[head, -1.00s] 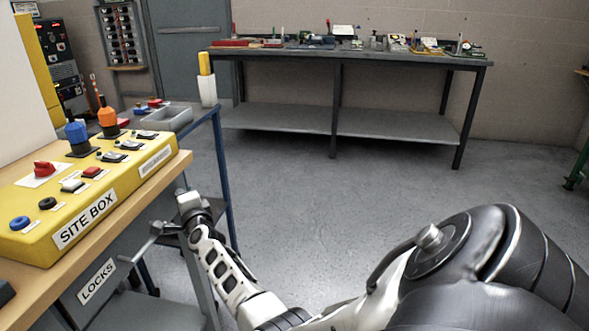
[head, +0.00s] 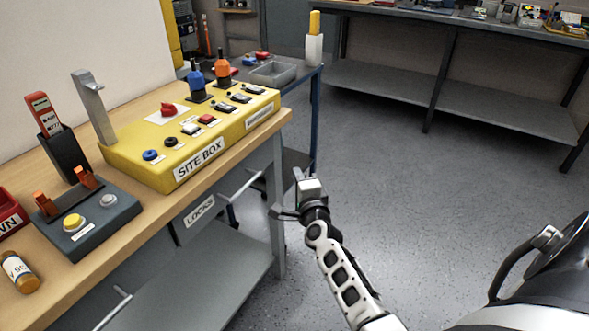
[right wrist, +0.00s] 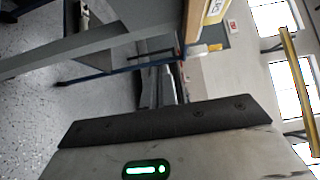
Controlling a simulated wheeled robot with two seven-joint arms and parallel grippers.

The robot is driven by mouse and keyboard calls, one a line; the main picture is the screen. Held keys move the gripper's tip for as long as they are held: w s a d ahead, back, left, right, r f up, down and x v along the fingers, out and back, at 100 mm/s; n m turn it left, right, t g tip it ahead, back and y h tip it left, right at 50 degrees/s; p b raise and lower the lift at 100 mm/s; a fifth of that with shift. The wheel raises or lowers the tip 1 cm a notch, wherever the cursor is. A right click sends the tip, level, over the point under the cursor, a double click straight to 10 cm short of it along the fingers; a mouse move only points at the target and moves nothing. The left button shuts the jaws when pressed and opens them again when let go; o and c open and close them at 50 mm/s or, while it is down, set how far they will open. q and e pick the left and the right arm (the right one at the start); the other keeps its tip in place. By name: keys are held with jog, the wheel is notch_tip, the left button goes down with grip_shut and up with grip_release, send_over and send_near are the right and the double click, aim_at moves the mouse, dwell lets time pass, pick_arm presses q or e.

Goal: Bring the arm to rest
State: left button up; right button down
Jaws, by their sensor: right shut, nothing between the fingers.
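My right gripper (head: 306,188) hangs in the air just right of the wooden bench's front right leg, below the bench top. It is shut with nothing held, and my right arm reaches up to it from the bottom of the head view. In the right wrist view the dark edge of my gripper's mount crosses the lower part, with the fingers (right wrist: 168,88) beyond it. My left gripper is not in view.
The wooden bench (head: 262,133) holds the yellow SITE BOX (head: 150,172) and a dark grey button unit (head: 120,222). A LOCKS drawer (head: 185,232) with a handle is below. A blue-framed cart (head: 314,120) stands behind my gripper. Open floor (head: 400,200) lies to the right.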

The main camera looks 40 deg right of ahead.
jog(key=shift+s+a, duration=0.1)
jog(key=shift+s, duration=0.1)
pick_arm(q)
jog(key=p, duration=0.1)
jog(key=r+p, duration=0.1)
jog(key=p, duration=0.1)
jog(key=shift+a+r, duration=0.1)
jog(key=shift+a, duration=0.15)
pick_arm(e)
jog(key=s+a+f+n+g+y, duration=0.1)
jog(key=s+a+n+g+y, duration=0.2)
jog(key=s+a+n, duration=0.8)
jog(key=s+a+f+n+g+y, duration=0.2)
jog(key=s+a+n+y, duration=0.4)
jog(key=s+a+n, duration=0.6)
jog(key=shift+s+f+n+g+y, duration=0.25)
jog(key=shift+s+n+g+y, duration=0.15)
jog(key=shift+s+n+g, duration=0.35)
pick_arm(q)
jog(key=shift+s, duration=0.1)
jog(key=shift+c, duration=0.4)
pick_arm(e)
jog(key=c, duration=2.1)
grip_release()
jog(key=shift+s+t, duration=0.1)
jog(key=shift+t, duration=0.15)
jog(key=shift+c, duration=0.2)
